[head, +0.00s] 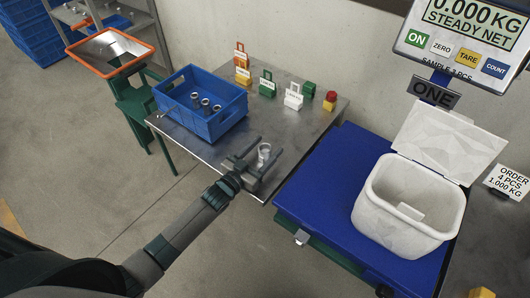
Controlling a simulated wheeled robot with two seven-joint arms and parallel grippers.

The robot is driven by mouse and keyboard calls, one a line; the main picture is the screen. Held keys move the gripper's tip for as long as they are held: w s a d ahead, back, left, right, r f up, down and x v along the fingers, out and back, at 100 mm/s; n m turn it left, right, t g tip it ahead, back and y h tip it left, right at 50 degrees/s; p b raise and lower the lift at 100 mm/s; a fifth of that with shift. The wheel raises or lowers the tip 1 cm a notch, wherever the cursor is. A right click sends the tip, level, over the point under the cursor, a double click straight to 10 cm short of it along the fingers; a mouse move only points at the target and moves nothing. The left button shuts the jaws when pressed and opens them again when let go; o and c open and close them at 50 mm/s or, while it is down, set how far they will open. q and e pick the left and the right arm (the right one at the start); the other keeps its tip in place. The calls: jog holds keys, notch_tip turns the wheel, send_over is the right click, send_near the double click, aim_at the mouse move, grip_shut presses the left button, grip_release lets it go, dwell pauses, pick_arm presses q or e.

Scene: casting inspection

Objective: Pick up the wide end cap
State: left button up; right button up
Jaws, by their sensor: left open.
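A small pale metallic cylindrical part (264,151), which looks like an end cap, stands near the front right corner of the steel table (190,148). My left gripper (267,146) reaches in from the lower left. Its two fingers are open, one on each side of this part, and I cannot tell whether they touch it. Whether the part at the gripper is the wide one is not clear from this view. My right gripper is not in view.
A blue scale platform (318,188) to the right bears an open white bin (410,236). An orange-rimmed tray (84,65) stands at the left.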

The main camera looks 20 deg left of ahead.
aim_at(269, 148)
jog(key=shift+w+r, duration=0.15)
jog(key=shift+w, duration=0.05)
pick_arm(q)
jog(key=c, duration=1.3)
jog(key=shift+c, duration=0.2)
jog(key=shift+r, duration=0.15)
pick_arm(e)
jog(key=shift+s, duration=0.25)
pick_arm(q)
jog(key=shift+r, duration=0.2)
jog(key=r, duration=0.2)
jog(key=d+r, duration=0.1)
jog(key=r, duration=0.1)
jog(key=shift+d+r, duration=0.1)
jog(key=shift+d, duration=0.05)
jog(key=w+d+r, duration=0.1)
jog(key=d+r, duration=0.5)
jog(key=d, duration=0.4)
jog(key=shift+w+d, duration=0.15)
jog(key=shift+w, duration=0.1)
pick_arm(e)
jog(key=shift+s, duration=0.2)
